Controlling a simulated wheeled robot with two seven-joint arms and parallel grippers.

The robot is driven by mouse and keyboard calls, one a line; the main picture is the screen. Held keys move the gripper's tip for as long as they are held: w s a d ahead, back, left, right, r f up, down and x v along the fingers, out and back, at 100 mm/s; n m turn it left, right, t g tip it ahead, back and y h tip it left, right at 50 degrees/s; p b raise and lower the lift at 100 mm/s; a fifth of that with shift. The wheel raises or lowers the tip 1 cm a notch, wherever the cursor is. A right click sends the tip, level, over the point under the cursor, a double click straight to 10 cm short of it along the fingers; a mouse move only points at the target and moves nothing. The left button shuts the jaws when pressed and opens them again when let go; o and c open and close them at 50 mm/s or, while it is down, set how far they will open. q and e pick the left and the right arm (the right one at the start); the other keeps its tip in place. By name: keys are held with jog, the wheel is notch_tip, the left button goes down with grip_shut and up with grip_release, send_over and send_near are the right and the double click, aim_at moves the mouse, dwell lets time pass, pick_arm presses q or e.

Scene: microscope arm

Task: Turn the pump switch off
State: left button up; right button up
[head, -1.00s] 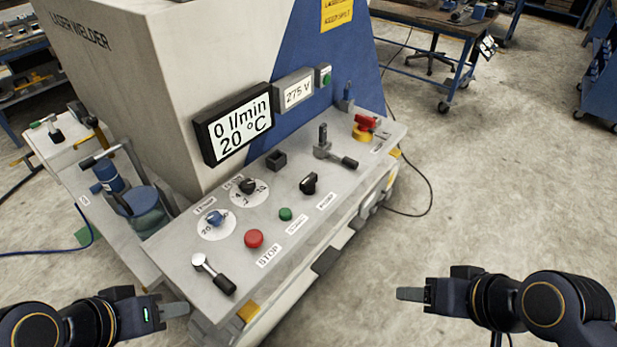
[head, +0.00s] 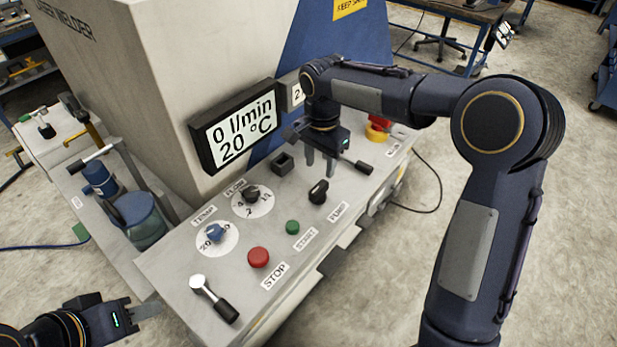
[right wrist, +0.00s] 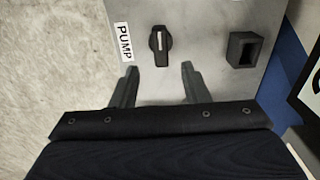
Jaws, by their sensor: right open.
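The pump switch (head: 318,192) is a black rotary knob on the grey panel, beside the PUMP label (head: 338,212). In the right wrist view the knob (right wrist: 160,45) shows a white line along its handle, next to the PUMP label (right wrist: 124,42). My right gripper (head: 320,162) is open, pointing down just behind the knob in the head view. In the right wrist view its fingers (right wrist: 158,68) are spread and empty, with the knob ahead of the gap between them. My left gripper (head: 148,311) is at the lower left, away from the panel; its opening is unclear.
A display (head: 238,130) reads 0 l/min and 20 °C. A red STOP button (head: 258,257), green START button (head: 292,227), black dial (head: 251,194) and blue dial (head: 216,232) are on the panel. A black square socket (head: 283,163) is close to my right gripper.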

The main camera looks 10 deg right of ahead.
aim_at(319, 186)
notch_tip(319, 186, down, 8)
jog(key=shift+r+p, duration=0.1)
jog(key=shift+p, duration=0.3)
grip_shut()
